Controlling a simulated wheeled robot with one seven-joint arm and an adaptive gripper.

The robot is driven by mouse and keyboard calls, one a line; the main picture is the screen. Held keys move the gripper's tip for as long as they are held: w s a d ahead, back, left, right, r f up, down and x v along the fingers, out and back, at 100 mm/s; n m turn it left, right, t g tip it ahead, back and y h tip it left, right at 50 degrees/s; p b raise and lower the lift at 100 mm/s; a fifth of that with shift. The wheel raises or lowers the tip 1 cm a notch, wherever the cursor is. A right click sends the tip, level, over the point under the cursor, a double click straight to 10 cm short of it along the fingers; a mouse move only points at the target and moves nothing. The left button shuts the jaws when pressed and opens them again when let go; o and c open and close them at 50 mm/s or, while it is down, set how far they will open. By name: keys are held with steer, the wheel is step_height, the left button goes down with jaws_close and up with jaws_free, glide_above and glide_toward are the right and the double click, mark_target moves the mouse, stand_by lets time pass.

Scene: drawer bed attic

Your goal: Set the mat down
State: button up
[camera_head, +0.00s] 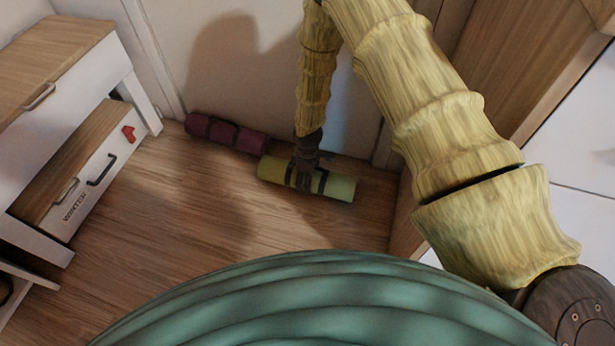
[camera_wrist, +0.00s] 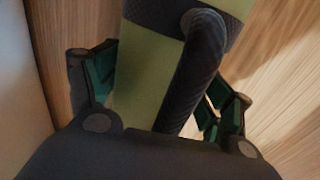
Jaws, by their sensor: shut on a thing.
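A rolled yellow-green mat (camera_head: 335,186) with dark straps lies level, low by the wall in the head view. I cannot tell whether it touches the floor. My gripper (camera_head: 304,170) comes down from above and is shut on the mat near its middle. In the wrist view the green mat (camera_wrist: 143,85) runs between the two fingers of my gripper (camera_wrist: 158,90), with a dark strap (camera_wrist: 200,65) looped across it. The fingertips are partly hidden beside the roll.
A rolled maroon mat (camera_head: 226,133) lies at the wall, its right end close to the yellow-green mat. A white drawer unit with an open drawer (camera_head: 90,175) marked "WINTER" stands at left. A wooden panel (camera_head: 520,60) rises at right. The wooden floor (camera_head: 200,220) in front is clear.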

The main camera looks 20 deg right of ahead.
steer(key=o, duration=1.2)
steer(key=shift+f, duration=0.1)
steer(key=shift+o, duration=0.2)
step_height(320, 180, up, 12)
steer(key=p, duration=0.6)
steer(key=s+d+m, duration=0.1)
steer(key=s+m, duration=0.4)
steer(key=s, duration=1.3)
steer(key=s+d+f+m, duration=0.1)
steer(key=s+m, duration=0.5)
steer(key=s, duration=1.2)
steer(key=shift+s+d+f+m, duration=0.15)
steer(key=shift+d+f+m, duration=0.15)
steer(key=shift+d, duration=0.35)
